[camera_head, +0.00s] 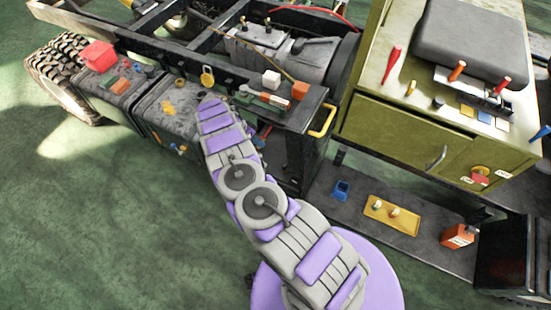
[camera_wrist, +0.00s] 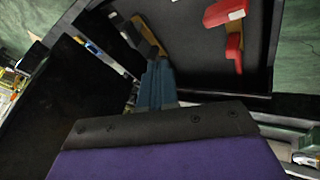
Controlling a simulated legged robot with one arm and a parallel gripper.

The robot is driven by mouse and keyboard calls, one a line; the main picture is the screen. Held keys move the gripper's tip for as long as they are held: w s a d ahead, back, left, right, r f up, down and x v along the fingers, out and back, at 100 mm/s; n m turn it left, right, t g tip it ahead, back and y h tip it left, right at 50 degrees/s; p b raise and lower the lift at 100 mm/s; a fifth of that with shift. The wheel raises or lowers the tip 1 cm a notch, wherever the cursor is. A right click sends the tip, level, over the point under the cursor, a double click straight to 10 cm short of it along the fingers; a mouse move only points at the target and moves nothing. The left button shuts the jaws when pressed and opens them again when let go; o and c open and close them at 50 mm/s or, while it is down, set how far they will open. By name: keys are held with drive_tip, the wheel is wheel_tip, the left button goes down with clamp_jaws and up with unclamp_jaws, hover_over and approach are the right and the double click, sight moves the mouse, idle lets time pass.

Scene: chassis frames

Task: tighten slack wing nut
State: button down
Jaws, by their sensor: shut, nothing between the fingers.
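In the head view a small yellow fitting (camera_head: 168,107) sits on top of the dark box on the frame's side; it may be the wing nut, but it is too small to tell. Another yellow piece (camera_head: 207,75) with a ring-like body stands farther back near the rail. In the wrist view my gripper (camera_wrist: 157,66) shows as blue-grey fingers, shut and empty, in front of a dark panel. An orange-brown piece (camera_wrist: 150,38) lies just beyond the fingertips; I cannot tell whether they touch. In the head view my arm reaches toward the frame and its end is hidden.
A red bin (camera_head: 97,55) and small parts lie on the dark boxes at left. Blocks and tools crowd the ledge beside a yellow handle (camera_head: 323,121). An olive cabinet (camera_head: 400,135) stands at right. A red object (camera_wrist: 224,13) is in the wrist view. Green floor is open at lower left.

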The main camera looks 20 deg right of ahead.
sight(286, 166)
drive_tip(key=b+x, duration=0.1)
drive_tip(key=x, duration=0.9)
drive_tip(key=shift+d+f, duration=0.2)
drive_tip(key=shift+f, duration=0.1)
drive_tip(key=shift+s+d+f, duration=0.15)
drive_tip(key=shift+s, duration=0.05)
drive_tip(key=shift+s+d, duration=0.3)
drive_tip(key=shift+s, duration=0.35)
drive_tip(key=shift+s+d, duration=0.25)
drive_tip(key=shift+s, duration=0.2)
drive_tip(key=shift+s+d, duration=0.25)
drive_tip(key=shift+s, duration=0.2)
drive_tip(key=shift+a, duration=0.1)
